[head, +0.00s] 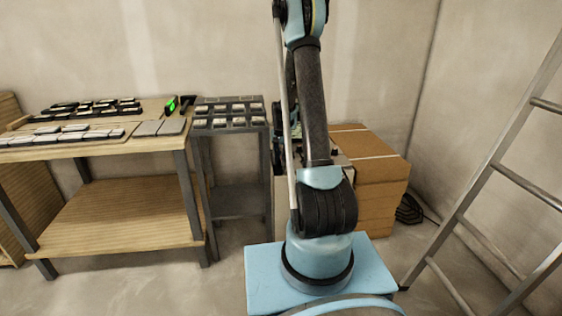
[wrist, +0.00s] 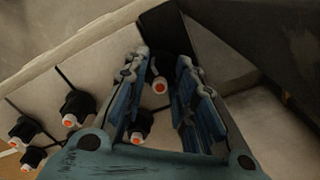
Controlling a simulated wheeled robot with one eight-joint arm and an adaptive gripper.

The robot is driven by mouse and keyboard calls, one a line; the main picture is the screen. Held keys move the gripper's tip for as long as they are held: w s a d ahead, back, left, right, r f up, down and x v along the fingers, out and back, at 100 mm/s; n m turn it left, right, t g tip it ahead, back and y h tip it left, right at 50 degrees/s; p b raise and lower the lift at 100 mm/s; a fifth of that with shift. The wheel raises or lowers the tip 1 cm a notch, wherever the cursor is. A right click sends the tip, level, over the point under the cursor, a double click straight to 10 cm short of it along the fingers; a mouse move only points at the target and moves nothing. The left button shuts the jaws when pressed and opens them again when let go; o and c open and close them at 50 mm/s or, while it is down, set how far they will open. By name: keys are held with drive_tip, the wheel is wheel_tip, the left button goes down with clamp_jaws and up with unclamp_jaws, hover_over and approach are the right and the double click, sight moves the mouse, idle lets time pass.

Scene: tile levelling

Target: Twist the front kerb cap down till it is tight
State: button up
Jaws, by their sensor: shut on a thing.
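In the wrist view, several black caps with orange-and-white centres stand on pale tiles. One cap (wrist: 160,86), which I take for the front kerb cap, is between my gripper's (wrist: 160,72) blue fingertips. My gripper is shut on it. A second cap (wrist: 141,124) shows below it, between the fingers but nearer the palm in the picture. Another cap (wrist: 76,107) stands apart to the left. I cannot tell how tight the gripped cap sits. In the head view my gripper is hidden behind my arm.
More caps (wrist: 27,130) stand at the lower left of the wrist view. In the head view a wooden bench (head: 110,150) with tiles and a grey rack (head: 230,128) stand left. Cardboard boxes (head: 375,165) are behind my arm. A ladder (head: 485,175) leans at right.

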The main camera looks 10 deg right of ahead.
drive_tip(key=shift+m, duration=0.6)
drive_tip(key=shift+a, duration=0.1)
drive_tip(key=o, duration=1.1)
drive_tip(key=shift+r, duration=0.15)
wheel_tip(320, 180, up, 12)
drive_tip(key=shift+f, duration=0.2)
